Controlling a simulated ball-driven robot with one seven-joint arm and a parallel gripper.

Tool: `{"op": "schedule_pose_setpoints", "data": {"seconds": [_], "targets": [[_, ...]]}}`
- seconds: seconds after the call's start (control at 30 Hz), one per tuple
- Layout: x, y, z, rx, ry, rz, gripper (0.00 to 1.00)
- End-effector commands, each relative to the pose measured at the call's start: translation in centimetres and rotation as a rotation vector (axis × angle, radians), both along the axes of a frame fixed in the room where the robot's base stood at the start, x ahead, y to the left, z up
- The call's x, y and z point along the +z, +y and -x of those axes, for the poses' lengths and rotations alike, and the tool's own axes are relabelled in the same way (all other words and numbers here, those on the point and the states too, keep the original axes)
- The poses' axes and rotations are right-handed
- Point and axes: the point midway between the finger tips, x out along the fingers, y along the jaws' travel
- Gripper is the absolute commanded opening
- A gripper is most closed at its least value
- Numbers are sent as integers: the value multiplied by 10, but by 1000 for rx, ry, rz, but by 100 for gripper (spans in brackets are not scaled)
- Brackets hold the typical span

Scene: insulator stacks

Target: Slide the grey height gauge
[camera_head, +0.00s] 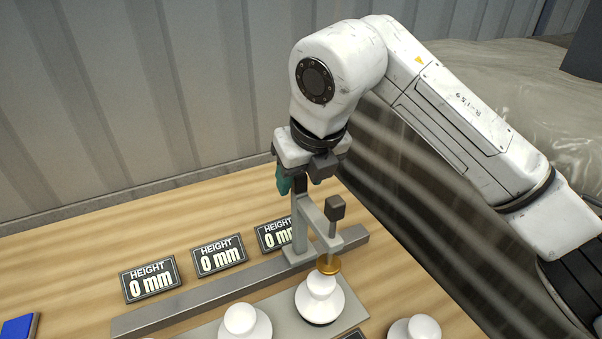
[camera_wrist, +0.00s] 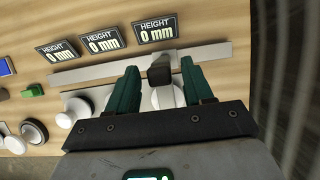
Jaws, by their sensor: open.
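The grey height gauge (camera_head: 299,221) stands upright on a long grey rail (camera_head: 200,296) at the rail's right part. Its side arm carries a rod with a dark square knob (camera_head: 336,208) on top and a gold disc (camera_head: 328,265) below. The disc is at the top of a white insulator (camera_head: 320,297); whether they touch is unclear. My gripper (camera_head: 297,184) is at the top of the gauge's post, pointing down. In the wrist view its green fingers (camera_wrist: 160,72) are spread, with a dark block (camera_wrist: 160,74) of the gauge between them. A gap shows beside the block.
Three displays reading "HEIGHT 0 mm" stand behind the rail, including the left one (camera_head: 150,279). More white insulators (camera_head: 245,322) stand in front. A blue item (camera_head: 18,327) lies at far left, and a green item (camera_wrist: 32,90) shows in the wrist view. A corrugated wall (camera_head: 120,90) rises behind.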

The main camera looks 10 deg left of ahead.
Motion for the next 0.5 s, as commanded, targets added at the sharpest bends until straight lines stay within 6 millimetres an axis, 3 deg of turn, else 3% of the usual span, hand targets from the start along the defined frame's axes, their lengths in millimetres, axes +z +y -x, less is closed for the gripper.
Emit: {"op": "schedule_pose_setpoints", "data": {"seconds": [0.07,0.5], "targets": [[0,0,0,0,0,0,51],[0,0,0,0,1,0,10]]}}
